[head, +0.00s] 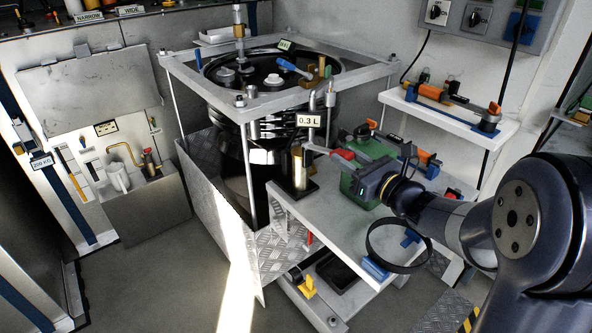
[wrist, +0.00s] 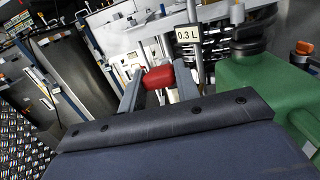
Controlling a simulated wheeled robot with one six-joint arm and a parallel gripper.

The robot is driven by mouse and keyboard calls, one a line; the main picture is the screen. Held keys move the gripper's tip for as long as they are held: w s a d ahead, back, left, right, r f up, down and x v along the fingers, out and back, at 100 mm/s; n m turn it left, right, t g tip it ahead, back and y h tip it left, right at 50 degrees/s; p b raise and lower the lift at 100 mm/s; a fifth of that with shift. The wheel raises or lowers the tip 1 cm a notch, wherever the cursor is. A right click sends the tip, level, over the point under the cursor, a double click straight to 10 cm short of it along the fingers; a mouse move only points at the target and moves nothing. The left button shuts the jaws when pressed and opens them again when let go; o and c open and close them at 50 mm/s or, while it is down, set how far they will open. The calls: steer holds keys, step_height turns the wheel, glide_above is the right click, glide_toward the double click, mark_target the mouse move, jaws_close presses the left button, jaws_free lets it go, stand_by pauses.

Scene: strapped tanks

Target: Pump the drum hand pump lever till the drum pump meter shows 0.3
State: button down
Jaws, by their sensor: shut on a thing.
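My gripper (head: 350,158) is shut on the red grip of a lever (head: 343,154), which reaches left toward a small upright metal cylinder (head: 298,168) beside the drum. In the wrist view the red grip (wrist: 158,77) sits between the two fingers of my gripper (wrist: 160,82). The black drum (head: 232,111) stands inside a metal frame behind. The lever's pivot is too small to make out clearly.
A green can (head: 352,188) stands on the bench (head: 345,231) close behind my gripper. A black hoop (head: 370,241) is near the bench's front edge. A shelf (head: 446,124) with orange-handled tools is on the right wall. Bare floor (head: 185,275) lies to the left.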

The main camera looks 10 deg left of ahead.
steer(key=shift+w+a+r+p, duration=0.15)
steer(key=shift+a+r+p, duration=0.1)
steer(key=shift+r, duration=0.35)
steer(key=shift+w+a+r+p, duration=0.15)
steer(key=shift+r+p, duration=0.1)
steer(key=shift+r, duration=0.4)
steer(key=shift+r, duration=0.15)
steer(key=c, duration=1)
jaws_free()
steer(key=shift+o, duration=0.2)
steer(key=v, duration=0.7)
steer(key=v, duration=1)
steer(key=shift+s+d, duration=0.25)
steer(key=shift+d, duration=0.05)
